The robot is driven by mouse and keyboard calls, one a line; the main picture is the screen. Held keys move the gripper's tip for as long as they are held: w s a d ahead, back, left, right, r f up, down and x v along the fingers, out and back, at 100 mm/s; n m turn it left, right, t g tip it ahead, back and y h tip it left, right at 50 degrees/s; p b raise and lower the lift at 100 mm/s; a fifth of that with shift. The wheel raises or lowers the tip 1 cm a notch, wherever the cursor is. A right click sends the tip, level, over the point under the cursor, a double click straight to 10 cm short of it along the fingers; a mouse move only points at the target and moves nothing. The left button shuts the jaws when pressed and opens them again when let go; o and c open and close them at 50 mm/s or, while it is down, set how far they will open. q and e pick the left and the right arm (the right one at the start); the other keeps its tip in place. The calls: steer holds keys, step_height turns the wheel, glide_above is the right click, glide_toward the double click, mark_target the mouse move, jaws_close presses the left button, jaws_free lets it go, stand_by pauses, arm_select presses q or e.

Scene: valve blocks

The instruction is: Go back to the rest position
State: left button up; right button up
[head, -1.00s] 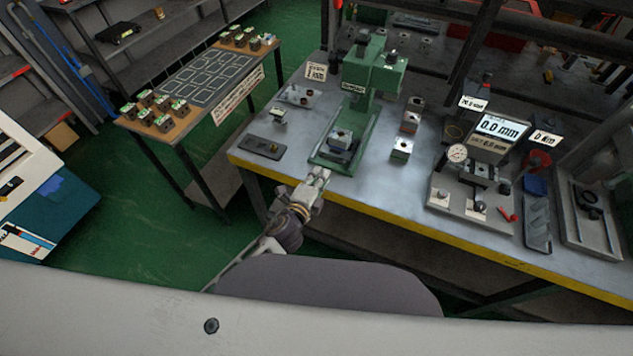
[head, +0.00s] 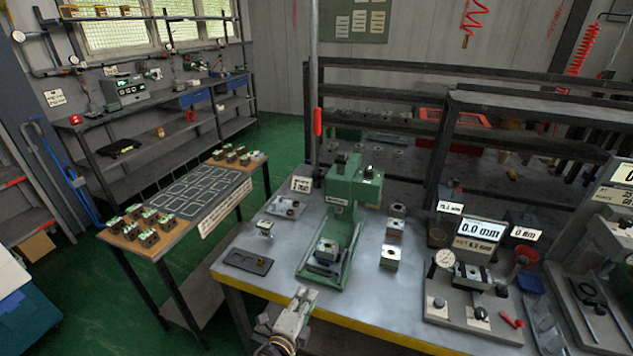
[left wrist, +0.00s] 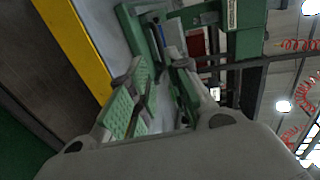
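My left gripper (head: 302,300) is near the front yellow edge of the workbench (head: 290,285), short of the green press (head: 345,205). In the left wrist view its two fingers (left wrist: 155,85) stand apart with nothing between them. A valve block (head: 327,250) sits on the press base, clear of my gripper. The green press also shows in the left wrist view (left wrist: 245,35), beyond the fingers. My right gripper is in neither view.
A side table (head: 150,255) at the left holds several valve blocks (head: 128,228) and a marked grid. More blocks (head: 390,257) stand right of the press. A gauge stand (head: 470,295) is further right. Green floor lies open at the left.

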arm_select(q)
steer(key=s+a+n+g+y, duration=0.3)
steer(key=a+n+g+y, duration=0.15)
steer(key=a+n, duration=0.7)
steer(key=s+a+f+n+g, duration=0.1)
steer(key=s+a+n+g, duration=0.25)
steer(key=s, duration=0.45)
steer(key=s+a+n+g, duration=0.3)
steer(key=s+n, duration=0.2)
steer(key=s, duration=0.2)
steer(key=s+f+g, duration=0.2)
steer(key=s+f, duration=0.1)
steer(key=f, duration=3.1)
steer(key=s+a+f, duration=0.2)
steer(key=s+f, duration=0.7)
steer(key=s, duration=0.2)
steer(key=s+a+f, duration=0.1)
steer(key=s+f, duration=0.9)
steer(key=s, duration=0.1)
steer(key=shift+a+m+g, duration=0.35)
steer(key=shift+m+g, duration=0.05)
